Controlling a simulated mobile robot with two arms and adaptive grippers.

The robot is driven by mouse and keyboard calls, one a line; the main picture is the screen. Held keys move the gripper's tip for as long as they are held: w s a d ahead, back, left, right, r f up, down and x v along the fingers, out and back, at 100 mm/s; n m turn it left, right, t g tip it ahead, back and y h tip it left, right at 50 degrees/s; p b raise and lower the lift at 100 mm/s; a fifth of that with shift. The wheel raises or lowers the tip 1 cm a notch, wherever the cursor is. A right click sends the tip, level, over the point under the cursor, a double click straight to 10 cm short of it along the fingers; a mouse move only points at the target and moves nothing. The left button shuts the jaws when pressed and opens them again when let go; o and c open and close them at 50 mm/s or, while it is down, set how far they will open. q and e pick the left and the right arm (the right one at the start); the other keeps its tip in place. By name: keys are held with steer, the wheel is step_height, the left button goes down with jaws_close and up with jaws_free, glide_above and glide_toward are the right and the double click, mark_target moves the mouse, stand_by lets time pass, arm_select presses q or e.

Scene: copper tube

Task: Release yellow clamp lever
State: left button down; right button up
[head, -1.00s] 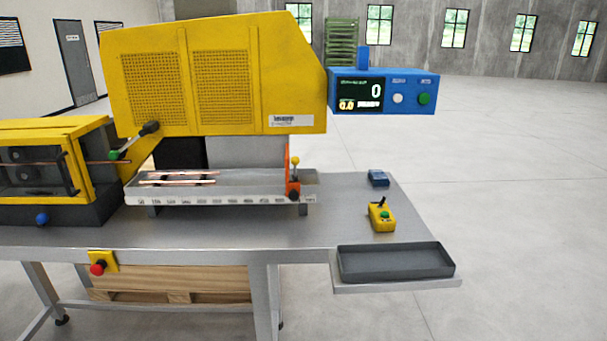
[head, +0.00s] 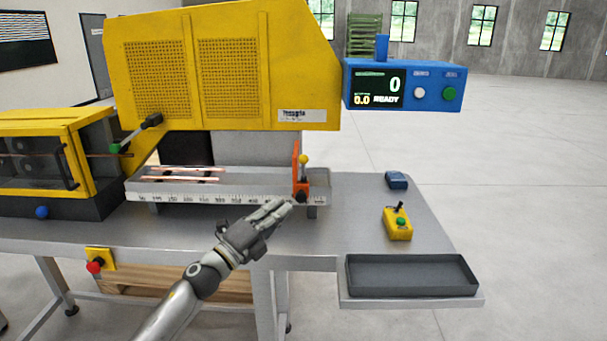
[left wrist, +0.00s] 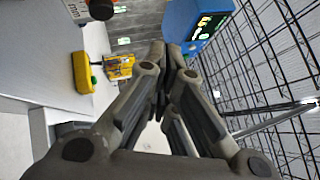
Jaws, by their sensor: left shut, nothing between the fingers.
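The lever with a yellow ball knob (head: 303,159) stands upright on the orange stop (head: 299,178) at the right end of the ruled rail. My left gripper (head: 283,207) is just in front of and below the orange stop, slightly to its left, apart from the knob. Its fingers are together and empty. In the left wrist view my left gripper's fingers (left wrist: 166,50) fill the middle. The yellow knob cannot be made out there. My right gripper is not in view.
The ruled rail (head: 215,196) holds copper tubes (head: 180,170) at its left. A yellow machine (head: 220,70) rises behind it. A blue control box (head: 402,84) hangs at upper right. A yellow button box (head: 398,225) and dark tray (head: 410,275) lie right. The table (head: 350,210) between is clear.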

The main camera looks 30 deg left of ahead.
arm_select(q)
step_height(320, 180, up, 3)
steer(key=p, duration=0.3)
glide_above(302, 194)
steer(key=s+d, duration=0.3)
steer(key=s, duration=0.2)
steer(key=shift+w+a+r+p, duration=0.15)
steer(key=shift+w+a, duration=0.2)
steer(key=shift+w, duration=0.3)
steer(key=shift+w+a+r+p, duration=0.2)
steer(key=shift+w+a, duration=0.15)
steer(key=shift+w, duration=0.3)
steer(key=shift+w+a+r+p, duration=0.15)
steer(key=shift+w+a, duration=0.2)
steer(key=shift+w, duration=0.3)
steer(key=w+r+p, duration=0.1)
steer(key=p, duration=0.2)
steer(key=shift+a+r+n+g, duration=0.1)
steer(key=shift+a+n+g, duration=0.2)
steer(key=shift+a+n, duration=0.1)
steer(key=shift+b, duration=0.35)
steer(key=shift+r+y, duration=0.1)
steer(key=shift+y, duration=0.2)
